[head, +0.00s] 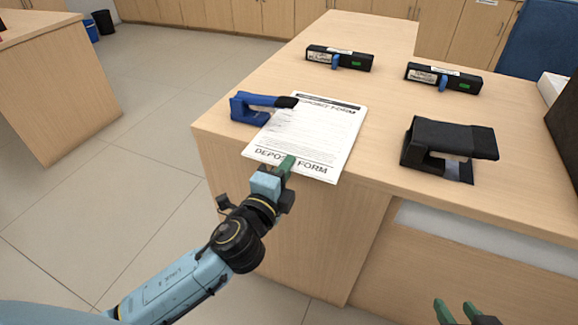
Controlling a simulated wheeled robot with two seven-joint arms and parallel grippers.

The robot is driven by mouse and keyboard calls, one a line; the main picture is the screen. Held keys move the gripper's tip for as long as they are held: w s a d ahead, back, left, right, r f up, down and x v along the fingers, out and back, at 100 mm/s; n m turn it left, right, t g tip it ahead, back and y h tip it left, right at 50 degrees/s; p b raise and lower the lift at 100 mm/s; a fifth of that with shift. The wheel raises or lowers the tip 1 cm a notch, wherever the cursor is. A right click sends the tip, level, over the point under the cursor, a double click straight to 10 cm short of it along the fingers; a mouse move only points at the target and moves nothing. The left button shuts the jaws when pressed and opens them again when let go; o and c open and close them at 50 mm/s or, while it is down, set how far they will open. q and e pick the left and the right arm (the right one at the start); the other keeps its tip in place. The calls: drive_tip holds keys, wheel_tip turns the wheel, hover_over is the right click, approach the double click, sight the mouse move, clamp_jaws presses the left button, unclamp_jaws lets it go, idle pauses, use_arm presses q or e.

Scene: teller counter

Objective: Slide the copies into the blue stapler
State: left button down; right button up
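The copies (312,135), a white sheet or stack headed "Deposit Form", lie near the front edge of the counter. The blue stapler (246,107) stands at their left, its black-tipped arm (285,102) reaching over their upper left corner. Whether that corner is inside the jaw is hidden. My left gripper (284,168) is at the near edge of the copies, with a green finger on top of the printed sheet; it looks shut on them, the lower finger hidden. My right gripper (459,312) is open and empty at the bottom right, away from the counter.
A black stapler-like device (450,142) stands right of the copies. Two black boxes with green lights, one at the back (339,59) and one further right (443,78), lie behind. The counter (385,110) is bare between them.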

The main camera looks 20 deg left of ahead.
idle(0.4)
use_arm(q)
drive_tip(key=c, duration=1.6)
unclamp_jaws()
